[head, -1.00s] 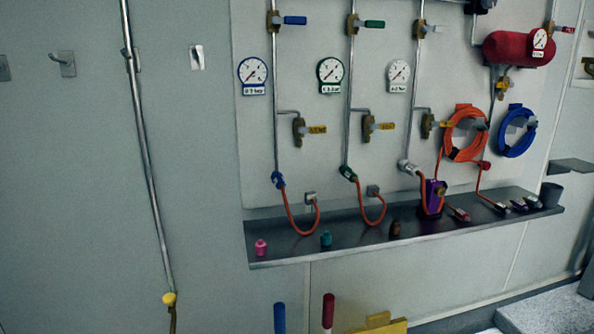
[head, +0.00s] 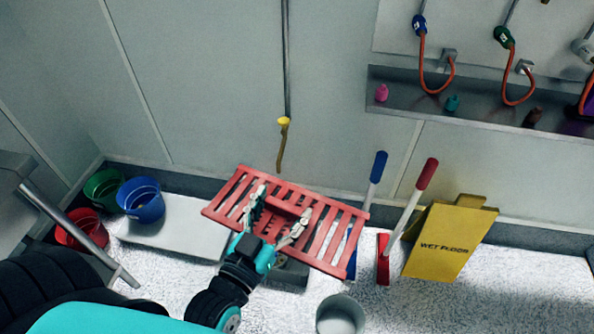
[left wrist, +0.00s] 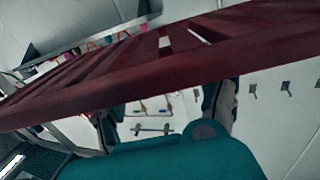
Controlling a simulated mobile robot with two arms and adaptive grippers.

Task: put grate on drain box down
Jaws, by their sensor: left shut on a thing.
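The red slatted grate (head: 330,234) is held in the air, tilted, in the middle of the head view. My left gripper (head: 277,216) is shut on it near its middle, with the fingers spread along the slats. In the left wrist view the grate (left wrist: 170,60) crosses the picture close in front of the fingers. A grey box-like part (head: 290,277) shows under the grate near the floor, perhaps the drain box; the grate and my arm hide most of it. My right gripper is not in view.
Green (head: 104,188), blue (head: 141,200) and red (head: 78,230) buckets stand at the left. A yellow wet-floor sign (head: 449,240) and blue- and red-handled tools (head: 410,205) stand at the right by the wall. A grey bucket (head: 341,316) stands at the bottom.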

